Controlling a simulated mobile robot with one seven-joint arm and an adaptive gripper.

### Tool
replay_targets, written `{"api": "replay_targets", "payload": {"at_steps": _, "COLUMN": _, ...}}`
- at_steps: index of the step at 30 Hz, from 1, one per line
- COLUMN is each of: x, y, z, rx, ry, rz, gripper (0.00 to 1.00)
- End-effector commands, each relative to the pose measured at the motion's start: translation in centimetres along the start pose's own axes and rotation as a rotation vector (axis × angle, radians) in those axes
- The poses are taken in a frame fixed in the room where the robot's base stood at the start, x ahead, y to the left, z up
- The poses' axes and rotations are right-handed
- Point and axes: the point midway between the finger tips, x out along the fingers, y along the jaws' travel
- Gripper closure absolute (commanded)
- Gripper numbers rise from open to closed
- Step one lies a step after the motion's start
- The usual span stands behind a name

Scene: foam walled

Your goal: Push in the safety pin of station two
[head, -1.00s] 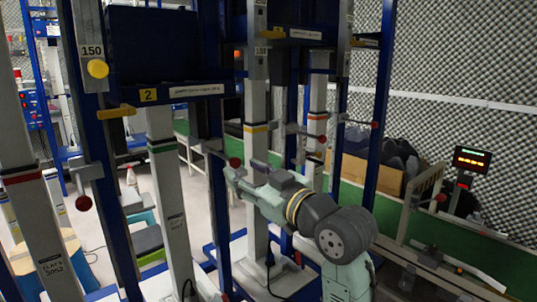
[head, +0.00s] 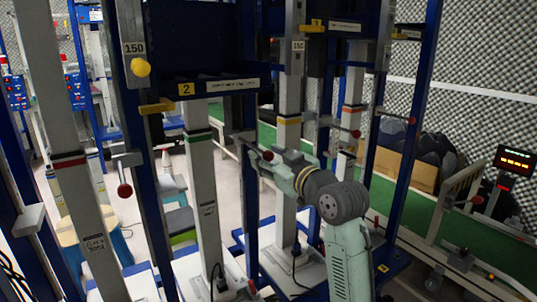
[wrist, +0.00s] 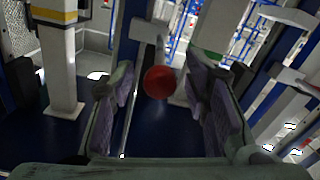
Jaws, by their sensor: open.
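Station two carries a yellow "2" label (head: 185,89) on its dark crossbeam. A yellow round knob (head: 140,67) sits below the "150" plate on its left post, and a yellow bar (head: 157,107) sticks out lower down. I cannot tell for sure which is the safety pin. A red ball knob (head: 267,155) on a grey lever is at my gripper, right of the station's green-banded column. In the wrist view the red ball (wrist: 159,82) shows between the two spread fingers of my gripper (wrist: 163,92), with gaps at both sides. My gripper is open.
Another red ball lever (head: 124,190) hangs at the left post. White columns (head: 203,180) and blue posts stand close around my arm. A lit display (head: 515,160) and a green-sided bench (head: 405,215) are at the right.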

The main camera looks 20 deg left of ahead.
Motion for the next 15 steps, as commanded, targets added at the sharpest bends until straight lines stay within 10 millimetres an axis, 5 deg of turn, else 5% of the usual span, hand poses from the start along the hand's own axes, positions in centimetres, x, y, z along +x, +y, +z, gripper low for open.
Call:
{"api": "replay_targets", "payload": {"at_steps": 6, "x": 0.04, "y": -0.02, "z": 0.0, "rx": -0.001, "ry": 0.0, "rz": 0.0, "gripper": 0.57}}
{"api": "replay_targets", "payload": {"at_steps": 15, "x": 0.02, "y": -0.01, "z": -0.02, "rx": -0.001, "ry": 0.001, "rz": 0.0, "gripper": 0.77}}
